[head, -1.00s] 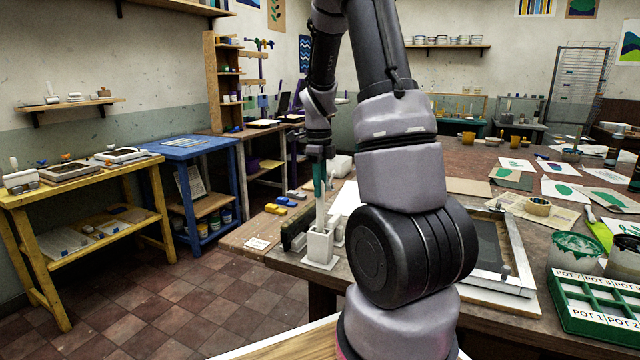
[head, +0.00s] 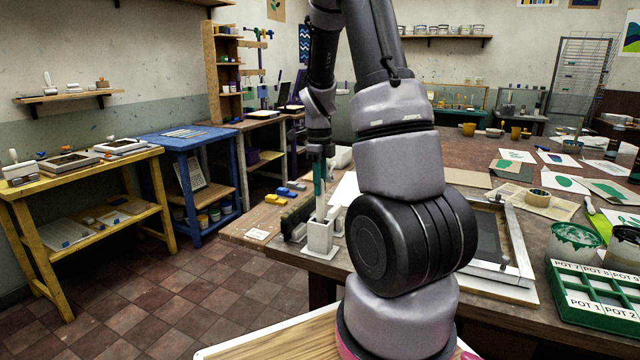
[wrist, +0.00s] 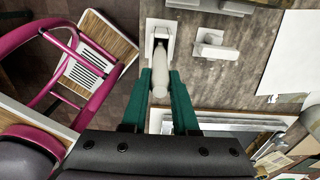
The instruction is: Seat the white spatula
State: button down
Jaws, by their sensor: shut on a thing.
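My gripper (head: 319,185) is over the near left corner of the worktable. Its teal fingers, also in the wrist view (wrist: 160,85), are shut on the white spatula (wrist: 161,66). In the head view the spatula (head: 320,207) hangs roughly upright below the fingers. Its lower end meets the top of a white square holder (head: 321,238) on a flat base. In the wrist view the spatula overlaps the near edge of the holder (wrist: 151,42). I cannot tell how deep its lower end sits in the opening.
A second white fitting (wrist: 212,46) stands just right of the holder. A screen frame (head: 515,262) lies farther right on the worktable. A dark block (head: 297,219) is left of the holder. A green pot rack (head: 590,308) stands at the right. Floor is clear at left.

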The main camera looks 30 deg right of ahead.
jog(key=c, duration=0.6)
grip_release()
notch_tip(320, 180, up, 11)
jog(key=shift+w+a+f, duration=0.1)
